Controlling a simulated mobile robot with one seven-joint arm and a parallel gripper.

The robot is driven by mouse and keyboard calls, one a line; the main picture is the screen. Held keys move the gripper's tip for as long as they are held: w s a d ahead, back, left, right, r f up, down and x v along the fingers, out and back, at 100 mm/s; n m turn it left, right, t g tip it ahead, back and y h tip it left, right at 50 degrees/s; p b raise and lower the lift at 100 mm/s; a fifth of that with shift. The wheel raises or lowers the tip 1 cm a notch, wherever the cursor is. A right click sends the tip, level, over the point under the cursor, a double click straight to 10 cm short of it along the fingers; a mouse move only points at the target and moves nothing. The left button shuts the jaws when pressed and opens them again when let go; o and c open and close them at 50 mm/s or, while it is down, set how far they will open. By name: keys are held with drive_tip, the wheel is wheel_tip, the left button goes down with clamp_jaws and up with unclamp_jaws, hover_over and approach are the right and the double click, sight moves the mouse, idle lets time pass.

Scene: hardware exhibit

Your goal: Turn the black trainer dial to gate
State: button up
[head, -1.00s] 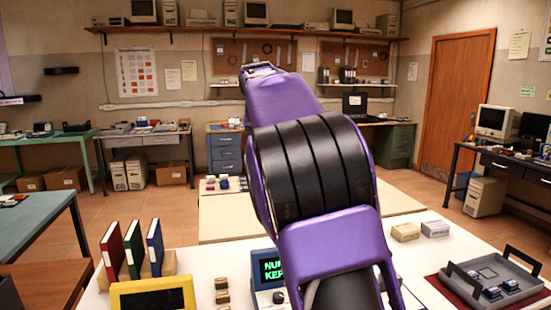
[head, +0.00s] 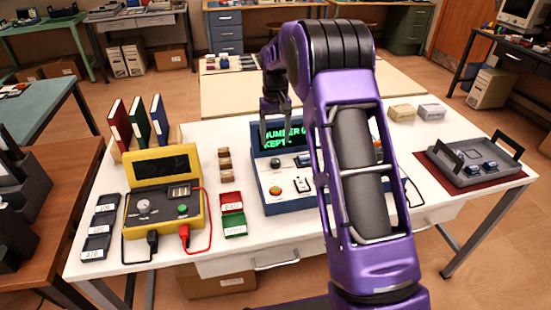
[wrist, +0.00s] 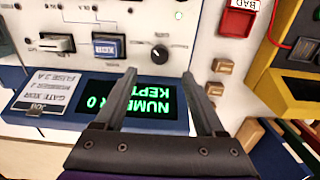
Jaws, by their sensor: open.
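The blue-and-white trainer (head: 262,185) stands on the white table, its screen (head: 303,135) showing green text that reads in part "NUMBER" and "KEPT". The black trainer dial (head: 275,163) is on its panel just below the screen's left part; it also shows in the wrist view as a black knob (wrist: 161,53). I cannot read which mark it points to. My gripper (head: 275,108) is open and empty, above the trainer's screen edge. In the wrist view its fingers (wrist: 159,76) straddle the screen, with the dial beyond the tips and apart from them.
On the panel are a blue key (wrist: 107,46) and a switch (wrist: 47,43). A label card (wrist: 47,93) lists "GATE XOR". A yellow meter (head: 155,205), small wooden blocks (head: 224,164) and a red tray (head: 231,200) lie left. A grey tray (head: 470,172) stands right.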

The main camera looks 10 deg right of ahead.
sight(276, 161)
wheel_tip(276, 161, down, 8)
drive_tip(key=shift+f, duration=0.25)
clamp_jaws()
idle(0.4)
